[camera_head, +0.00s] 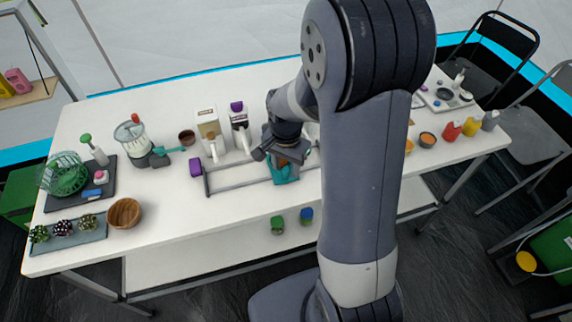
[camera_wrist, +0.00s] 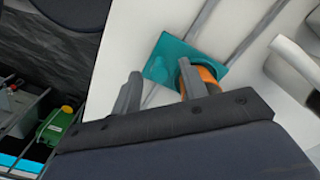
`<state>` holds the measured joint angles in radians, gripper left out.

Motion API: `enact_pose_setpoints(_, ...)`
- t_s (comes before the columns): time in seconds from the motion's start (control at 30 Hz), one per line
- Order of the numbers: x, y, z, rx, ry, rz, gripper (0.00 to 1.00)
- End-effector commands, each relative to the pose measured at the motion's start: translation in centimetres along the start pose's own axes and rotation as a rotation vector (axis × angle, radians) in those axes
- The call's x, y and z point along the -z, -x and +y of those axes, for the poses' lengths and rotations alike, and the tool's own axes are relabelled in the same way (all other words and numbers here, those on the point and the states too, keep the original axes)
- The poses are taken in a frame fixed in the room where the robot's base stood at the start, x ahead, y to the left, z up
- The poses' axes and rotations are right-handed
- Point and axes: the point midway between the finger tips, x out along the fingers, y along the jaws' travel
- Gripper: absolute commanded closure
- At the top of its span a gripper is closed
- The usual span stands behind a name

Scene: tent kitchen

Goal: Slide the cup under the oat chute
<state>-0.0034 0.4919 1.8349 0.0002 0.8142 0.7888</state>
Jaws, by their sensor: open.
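An orange cup (camera_wrist: 205,76) stands on a teal slide plate (camera_wrist: 213,49) in the wrist view, beside a short teal knob (camera_wrist: 156,69). In the head view the teal plate (camera_head: 287,176) sits on a pair of grey rails (camera_head: 237,185), with my gripper (camera_head: 287,158) just over it. In the wrist view my open gripper (camera_wrist: 160,84) has its fingers near the knob, the right finger overlapping the cup. I cannot tell whether they touch.
A blender-like jar (camera_head: 133,138), a wooden bowl (camera_head: 124,213) and a green basket (camera_head: 65,174) stand to the left. Sauce bottles (camera_head: 470,126) and small bowls are at the right.

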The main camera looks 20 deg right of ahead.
Motion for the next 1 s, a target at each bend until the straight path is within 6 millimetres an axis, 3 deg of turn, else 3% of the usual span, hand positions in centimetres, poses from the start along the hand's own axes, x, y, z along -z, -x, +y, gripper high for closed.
enact_pose_setpoints(0.27,-0.01,-0.12,0.01,0.000,0.000,0.000,0.59)
enact_pose_setpoints(0.77,0.00,-0.09,0.00,0.000,0.000,0.000,1.00)
enact_pose_setpoints(1.0,0.00,-0.08,0.00,0.000,0.000,0.000,1.00)
